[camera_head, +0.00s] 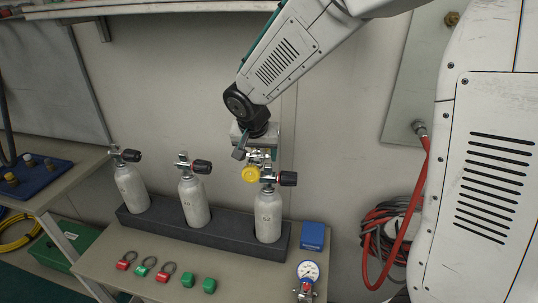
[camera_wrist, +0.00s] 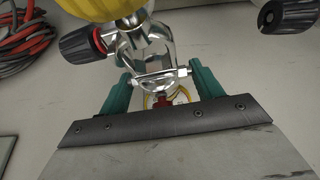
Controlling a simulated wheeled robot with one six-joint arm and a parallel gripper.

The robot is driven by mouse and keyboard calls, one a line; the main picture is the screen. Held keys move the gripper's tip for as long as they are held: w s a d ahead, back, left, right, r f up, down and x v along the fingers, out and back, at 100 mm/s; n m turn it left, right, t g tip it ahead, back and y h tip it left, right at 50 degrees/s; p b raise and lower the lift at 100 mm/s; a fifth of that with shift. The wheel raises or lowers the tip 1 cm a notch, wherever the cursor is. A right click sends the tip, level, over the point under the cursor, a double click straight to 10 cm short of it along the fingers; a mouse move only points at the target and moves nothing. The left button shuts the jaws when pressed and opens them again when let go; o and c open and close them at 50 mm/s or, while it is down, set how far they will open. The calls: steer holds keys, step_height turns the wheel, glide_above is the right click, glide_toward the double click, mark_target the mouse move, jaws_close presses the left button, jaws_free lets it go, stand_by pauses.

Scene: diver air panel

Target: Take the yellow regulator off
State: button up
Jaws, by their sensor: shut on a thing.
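The yellow regulator (camera_head: 251,175) is at the valve of the right-hand white cylinder (camera_head: 268,216) in the head view. Its yellow cap (camera_wrist: 96,8) is cut off by the top edge of the wrist view, with its metal yoke (camera_wrist: 148,48) below. My gripper (camera_head: 257,153) is above and behind that valve. In the wrist view the two teal fingers of my gripper (camera_wrist: 161,84) are shut on the metal crossbar at the near end of the yoke. The black valve knob (camera_head: 288,179) sits just right of the regulator. I cannot tell whether the yoke is clamped tight.
Two more white cylinders (camera_head: 193,200) (camera_head: 131,188) with black knobs stand left in the dark rack (camera_head: 180,225). A blue box (camera_head: 313,235) and a gauge (camera_head: 308,271) lie front right. Red and green tagged rings (camera_head: 145,268) lie in front. A red hose (camera_head: 381,250) hangs right.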

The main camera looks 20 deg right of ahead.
steer(key=w+a, duration=0.2)
steer(key=a, duration=2.6)
steer(key=shift+w+a, duration=0.15)
steer(key=shift+a, duration=0.15)
